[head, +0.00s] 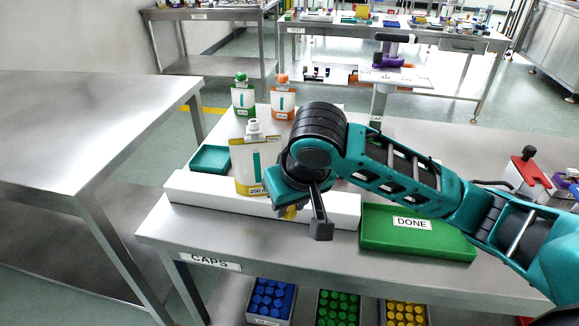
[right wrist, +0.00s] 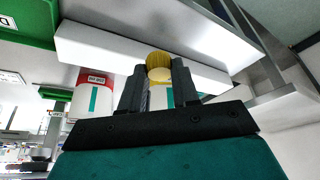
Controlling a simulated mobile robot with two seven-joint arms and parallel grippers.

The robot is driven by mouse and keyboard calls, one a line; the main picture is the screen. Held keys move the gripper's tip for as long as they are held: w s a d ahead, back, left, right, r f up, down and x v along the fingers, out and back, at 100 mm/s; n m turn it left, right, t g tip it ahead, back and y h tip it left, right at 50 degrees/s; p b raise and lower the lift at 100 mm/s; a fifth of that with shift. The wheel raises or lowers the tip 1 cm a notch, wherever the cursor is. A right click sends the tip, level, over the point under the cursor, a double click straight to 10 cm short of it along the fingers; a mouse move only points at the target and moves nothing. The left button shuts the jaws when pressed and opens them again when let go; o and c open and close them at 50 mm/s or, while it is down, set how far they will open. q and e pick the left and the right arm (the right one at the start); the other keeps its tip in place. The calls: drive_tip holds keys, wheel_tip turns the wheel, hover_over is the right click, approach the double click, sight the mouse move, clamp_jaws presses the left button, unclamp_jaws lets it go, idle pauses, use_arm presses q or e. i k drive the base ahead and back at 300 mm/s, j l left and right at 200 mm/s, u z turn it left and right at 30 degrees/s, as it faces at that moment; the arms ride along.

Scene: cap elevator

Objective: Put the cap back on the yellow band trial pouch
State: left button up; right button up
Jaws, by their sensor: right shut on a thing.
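The yellow band trial pouch (head: 247,170) stands upright at the white rail on the bench in the head view. Its white spout (head: 253,127) is bare on top. My right gripper (head: 303,216) is in front of the rail, to the right of and lower than the pouch in the picture. It is shut on a yellow cap (head: 291,212), partly hidden by the gripper. The ribbed yellow cap (right wrist: 159,66) shows between the fingertips in the right wrist view. My left gripper is not in view.
A white rail (head: 210,196) runs along the bench front, with a green DONE tray (head: 420,248) to its right. A teal tray (head: 210,159) lies left of the pouch. Green-capped (head: 243,98) and orange-capped (head: 282,100) pouches stand behind. Cap bins (head: 272,298) sit below the bench.

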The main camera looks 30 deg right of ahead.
sight(251, 156)
drive_tip(key=z, duration=1.85)
drive_tip(key=k+j, duration=0.1)
drive_tip(key=j, duration=0.3)
drive_tip(key=k+j, duration=0.1)
drive_tip(key=j, duration=0.35)
drive_tip(key=k+j, duration=0.1)
drive_tip(key=j, duration=0.3)
drive_tip(key=k+j, duration=0.1)
drive_tip(key=j, duration=0.75)
drive_tip(key=k+j, duration=0.15)
drive_tip(key=j, duration=0.25)
